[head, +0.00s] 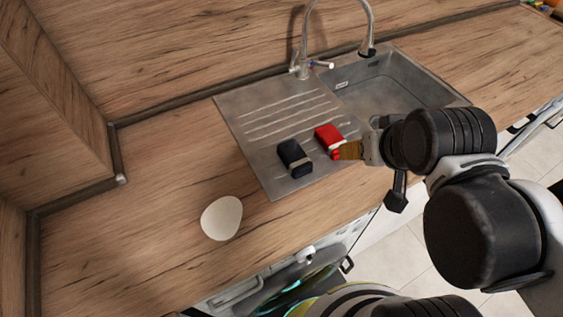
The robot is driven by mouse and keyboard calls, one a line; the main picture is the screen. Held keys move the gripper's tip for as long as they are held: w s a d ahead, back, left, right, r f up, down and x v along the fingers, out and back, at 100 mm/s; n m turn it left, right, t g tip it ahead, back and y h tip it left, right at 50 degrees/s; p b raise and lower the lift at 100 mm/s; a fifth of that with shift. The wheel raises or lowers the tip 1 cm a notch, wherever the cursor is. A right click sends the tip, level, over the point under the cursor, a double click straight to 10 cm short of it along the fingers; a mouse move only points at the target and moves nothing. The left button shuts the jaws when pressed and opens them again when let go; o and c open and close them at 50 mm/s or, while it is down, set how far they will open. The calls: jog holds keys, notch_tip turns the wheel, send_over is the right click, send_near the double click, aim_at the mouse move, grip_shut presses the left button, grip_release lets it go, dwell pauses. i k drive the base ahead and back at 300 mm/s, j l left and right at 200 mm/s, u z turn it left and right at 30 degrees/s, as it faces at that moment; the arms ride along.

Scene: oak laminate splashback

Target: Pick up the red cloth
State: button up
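The red cloth (328,135) is a small folded bundle with a pale band near its right end. It lies on the ridged drainboard of the grey sink, right of a dark bundle. My gripper (343,150) reaches in from the right, with its tip at the cloth's lower right end. A tan-brown part shows at the gripper's tip and overlaps the cloth's edge in the picture. The fingers are too small and partly hidden, so I cannot tell whether they touch or grip the cloth.
The dark folded bundle (294,158) with a pale band lies close left of the cloth. The faucet (303,66) stands behind, and the sink basin (385,90) is at the right. A white oval object (221,218) sits on the wooden counter (150,190), which is otherwise mostly clear at left.

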aim_at(328, 136)
jog(key=l+u, duration=0.4)
jog(key=l, duration=0.15)
jog(key=k+l+u, duration=0.1)
jog(key=l+u, duration=0.3)
jog(key=l, duration=0.15)
